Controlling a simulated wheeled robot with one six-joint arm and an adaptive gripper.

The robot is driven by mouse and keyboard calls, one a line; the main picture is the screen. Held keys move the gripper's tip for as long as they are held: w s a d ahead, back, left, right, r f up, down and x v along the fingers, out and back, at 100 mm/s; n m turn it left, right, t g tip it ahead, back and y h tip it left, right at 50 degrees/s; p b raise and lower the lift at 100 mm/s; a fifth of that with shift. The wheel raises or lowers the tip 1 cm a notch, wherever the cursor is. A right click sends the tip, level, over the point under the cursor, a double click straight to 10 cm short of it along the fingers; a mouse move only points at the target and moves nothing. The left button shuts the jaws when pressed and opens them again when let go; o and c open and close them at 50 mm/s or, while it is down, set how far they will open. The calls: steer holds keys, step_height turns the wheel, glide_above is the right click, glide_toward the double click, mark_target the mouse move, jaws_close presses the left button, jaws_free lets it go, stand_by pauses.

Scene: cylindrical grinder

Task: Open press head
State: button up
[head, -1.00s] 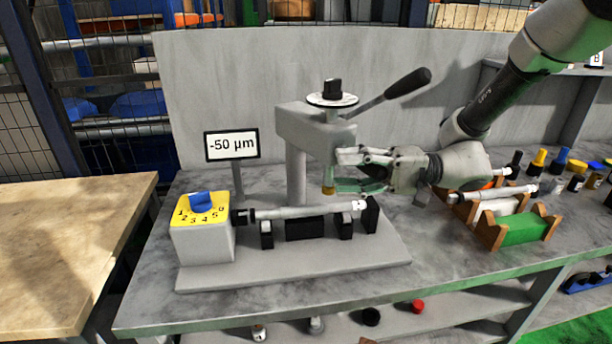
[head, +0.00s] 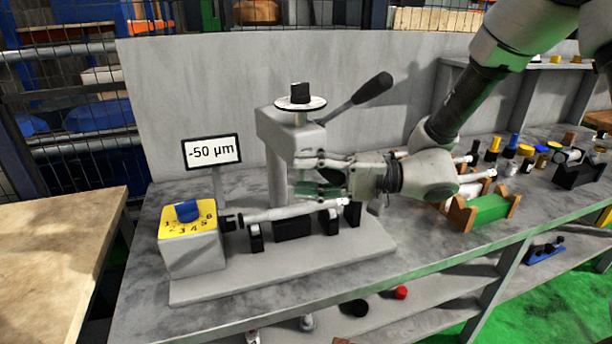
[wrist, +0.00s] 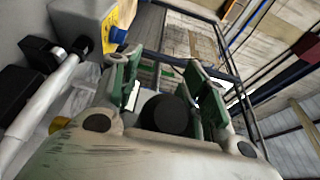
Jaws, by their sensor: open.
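The press head (head: 291,133) is a grey block on a grey column. It carries a white dial disc (head: 301,103) with a black knob. A lever with a black grip (head: 371,88) rises from it to the upper right. My gripper (head: 304,177) is open, just below the head's front, with its fingers pointing left above the shaft (head: 292,210). In the wrist view my gripper (wrist: 163,72) shows two green-padded fingers spread apart. A black round part (wrist: 167,115) shows between their bases; I cannot tell what it is. The underside of the head is hidden by the fingers.
The shaft lies on black supports on the grey base (head: 285,268). A yellow-topped box with a blue knob (head: 188,211) and a "-50 µm" sign (head: 212,151) stand left. A green-and-wood rack (head: 481,211) and several small bottles stand right. A grey panel rises behind.

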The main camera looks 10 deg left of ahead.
steer(key=w+v, duration=0.1)
steer(key=v, duration=0.7)
steer(key=shift+w+d, duration=0.2)
stand_by(0.3)
